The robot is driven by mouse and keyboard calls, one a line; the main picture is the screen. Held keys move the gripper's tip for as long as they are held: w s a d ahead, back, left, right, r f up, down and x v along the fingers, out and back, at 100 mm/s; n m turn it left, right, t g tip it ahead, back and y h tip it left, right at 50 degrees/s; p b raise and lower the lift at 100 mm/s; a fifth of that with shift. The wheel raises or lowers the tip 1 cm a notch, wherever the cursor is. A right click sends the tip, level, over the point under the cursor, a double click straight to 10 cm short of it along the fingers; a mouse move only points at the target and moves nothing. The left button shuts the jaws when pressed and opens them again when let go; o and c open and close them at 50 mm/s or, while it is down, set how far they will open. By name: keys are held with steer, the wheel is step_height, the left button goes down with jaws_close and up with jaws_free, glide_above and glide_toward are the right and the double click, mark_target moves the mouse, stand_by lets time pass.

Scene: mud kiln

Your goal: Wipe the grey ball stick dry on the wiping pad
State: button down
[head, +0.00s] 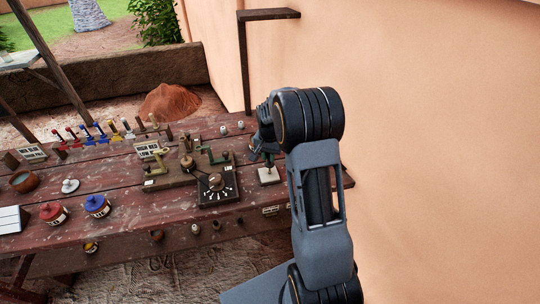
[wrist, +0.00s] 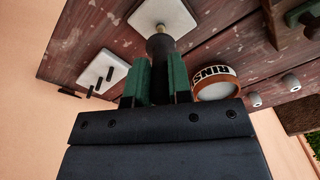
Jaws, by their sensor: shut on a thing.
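My gripper (wrist: 157,85) is shut on the dark handle of the ball stick (wrist: 160,46), between its green fingers. The stick's small brass-coloured end points at a pale square pad (wrist: 180,18) in the wrist view. In the head view my gripper (head: 265,158) is over the right end of the bench, and the pad (head: 268,177) lies right below it. The stick's end is at or just above the pad; I cannot tell whether it touches. The ball's grey colour is too small to make out.
A round pot marked "RINS" (wrist: 215,84) stands close beside my fingers. A white plate with black pegs (wrist: 103,72) is on the other side. Red (head: 54,214) and blue (head: 97,206) pots stand farther left. A wall (head: 430,150) rises on the right.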

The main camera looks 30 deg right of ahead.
steer(key=shift+s+d, duration=0.1)
steer(key=shift+d, duration=0.25)
steer(key=shift+w+a, duration=0.2)
steer(key=shift+a, duration=0.85)
stand_by(1.3)
steer(key=shift+d, duration=0.2)
steer(key=shift+s+d, duration=0.25)
steer(key=shift+d, duration=0.6)
steer(key=shift+r, duration=0.1)
steer(key=shift+r+p, duration=2.25)
steer(key=shift+r, duration=1.2)
